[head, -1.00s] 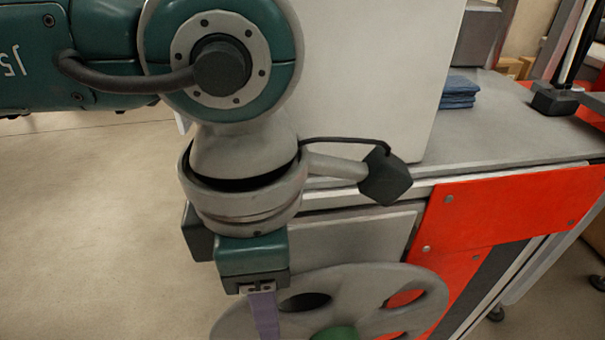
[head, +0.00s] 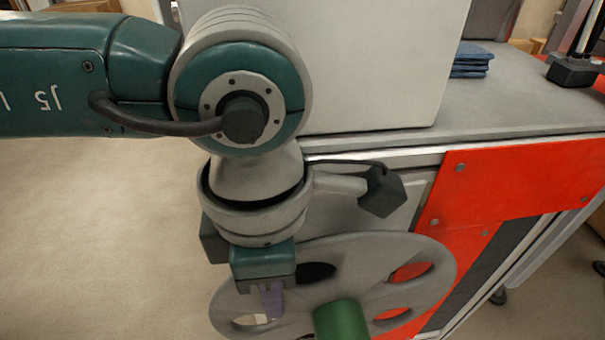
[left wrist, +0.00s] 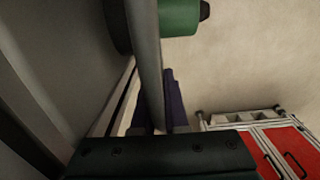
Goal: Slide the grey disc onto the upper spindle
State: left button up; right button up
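The grey disc (head: 405,250) is a large spoked reel. It stands upright against the machine's front at the bottom of the head view, its lower part cut off. A green spindle (head: 341,319) sticks out through its middle towards me. In the left wrist view the disc (left wrist: 147,50) shows edge-on, with the green spindle (left wrist: 178,16) and its dark tip standing out on the right. My left gripper (head: 268,301) is at the disc's upper left rim. Its purple fingers lie on both sides of the rim and look shut on it. My right gripper is not in view.
A pale box-like housing (head: 370,60) stands on the grey worktop (head: 520,105), with folded blue cloths (head: 471,60) beside it. A red panel (head: 515,190) covers the front at right. The left wrist view shows a red-and-white cabinet (left wrist: 275,140). The floor at left is clear.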

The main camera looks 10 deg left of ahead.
pick_arm(q)
grip_shut()
dwell(0.8)
